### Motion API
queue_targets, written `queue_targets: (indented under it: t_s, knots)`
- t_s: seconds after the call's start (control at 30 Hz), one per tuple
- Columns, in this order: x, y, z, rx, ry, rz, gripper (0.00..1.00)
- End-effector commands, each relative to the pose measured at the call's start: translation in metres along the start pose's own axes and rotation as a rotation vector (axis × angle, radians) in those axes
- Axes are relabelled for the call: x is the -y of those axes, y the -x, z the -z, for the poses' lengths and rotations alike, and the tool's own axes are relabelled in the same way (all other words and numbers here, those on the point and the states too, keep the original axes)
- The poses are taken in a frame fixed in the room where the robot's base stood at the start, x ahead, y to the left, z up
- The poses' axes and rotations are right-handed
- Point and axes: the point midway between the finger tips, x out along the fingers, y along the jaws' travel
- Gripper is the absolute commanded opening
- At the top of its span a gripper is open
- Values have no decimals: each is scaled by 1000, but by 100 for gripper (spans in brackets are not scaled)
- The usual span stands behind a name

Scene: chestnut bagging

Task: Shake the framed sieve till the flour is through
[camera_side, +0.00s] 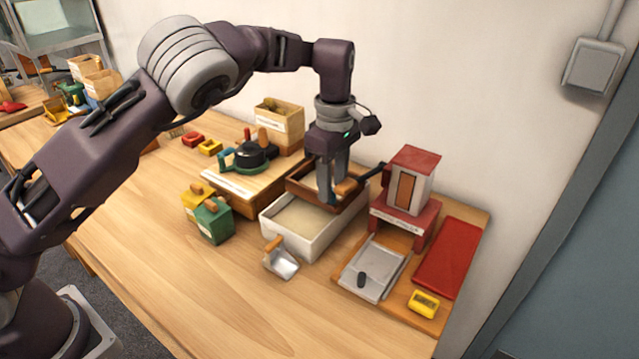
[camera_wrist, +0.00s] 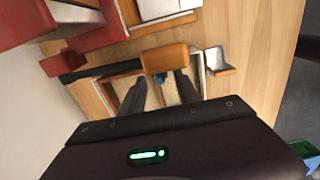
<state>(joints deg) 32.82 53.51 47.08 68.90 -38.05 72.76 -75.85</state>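The brown wooden framed sieve (camera_side: 296,188) sits over the back part of a white bin (camera_side: 268,226) with pale, flour-like contents (camera_side: 302,216). I cannot tell whether the frame rests on the bin's rim. My gripper (camera_side: 331,194) points down at the sieve, its fingers apart. In the wrist view my gripper (camera_wrist: 160,80) shows a gap between the fingers, with a small blue part (camera_wrist: 160,78) near the tips.
A red-and-white mill-like box (camera_side: 409,180) stands right of the sieve. A metal tray (camera_side: 372,270), a red mat (camera_side: 449,258) and a yellow device (camera_side: 424,302) lie in front. The table's front is clear.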

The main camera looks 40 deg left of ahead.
Motion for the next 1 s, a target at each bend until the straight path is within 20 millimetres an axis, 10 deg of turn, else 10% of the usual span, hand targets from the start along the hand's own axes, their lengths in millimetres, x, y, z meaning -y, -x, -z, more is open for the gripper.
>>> queue_targets:
  t_s: [0.83, 1.0]
  knots:
    - [0, -20, 0, 0, -1, 0, 38]
    - [0, -20, 0, 0, -1, 0, 7]
